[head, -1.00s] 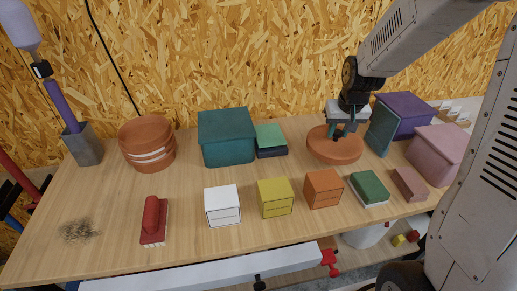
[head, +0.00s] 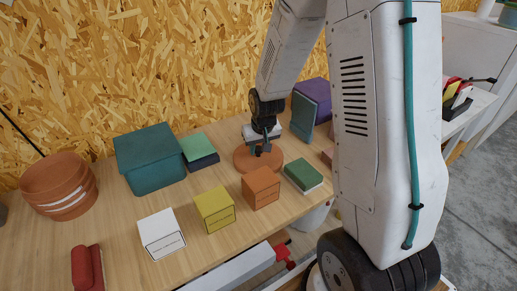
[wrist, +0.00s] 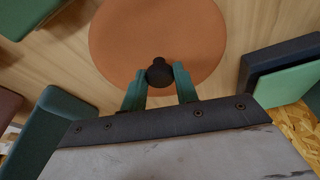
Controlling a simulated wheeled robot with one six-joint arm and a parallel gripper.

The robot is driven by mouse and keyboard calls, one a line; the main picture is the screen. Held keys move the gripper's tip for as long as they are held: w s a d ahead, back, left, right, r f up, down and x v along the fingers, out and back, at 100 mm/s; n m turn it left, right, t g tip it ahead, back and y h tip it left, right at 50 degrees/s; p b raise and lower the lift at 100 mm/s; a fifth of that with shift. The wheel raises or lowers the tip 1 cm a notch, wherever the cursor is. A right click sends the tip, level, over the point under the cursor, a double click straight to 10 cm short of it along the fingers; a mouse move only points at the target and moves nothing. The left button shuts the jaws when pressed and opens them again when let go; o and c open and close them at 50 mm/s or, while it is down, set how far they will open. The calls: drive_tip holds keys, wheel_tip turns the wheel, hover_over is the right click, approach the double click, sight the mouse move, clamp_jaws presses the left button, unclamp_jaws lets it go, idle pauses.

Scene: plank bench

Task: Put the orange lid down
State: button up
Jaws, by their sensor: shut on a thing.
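The orange lid (head: 246,163) is a flat round disc with a dark knob. It lies level at or just above the bench top, behind the orange box; I cannot tell whether it touches the wood. My gripper (head: 263,149) points down over the lid's middle. In the wrist view the teal fingers (wrist: 160,80) stand on both sides of the black knob and are shut on it. Most of the lid's disc (wrist: 160,30) shows there, with its lower part hidden by the gripper.
Near the lid are an orange box (head: 262,189), a green-topped block (head: 304,175), an upright teal block (head: 302,117) and a purple box (head: 315,98). To the left are stacked green and dark blocks (head: 200,152), a teal bin (head: 150,160), yellow (head: 214,210) and white boxes (head: 162,233), and terracotta pots (head: 60,187).

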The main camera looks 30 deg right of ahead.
drive_tip(key=shift+f, duration=0.35)
drive_tip(key=o, duration=1)
drive_tip(key=shift+f, duration=0.1)
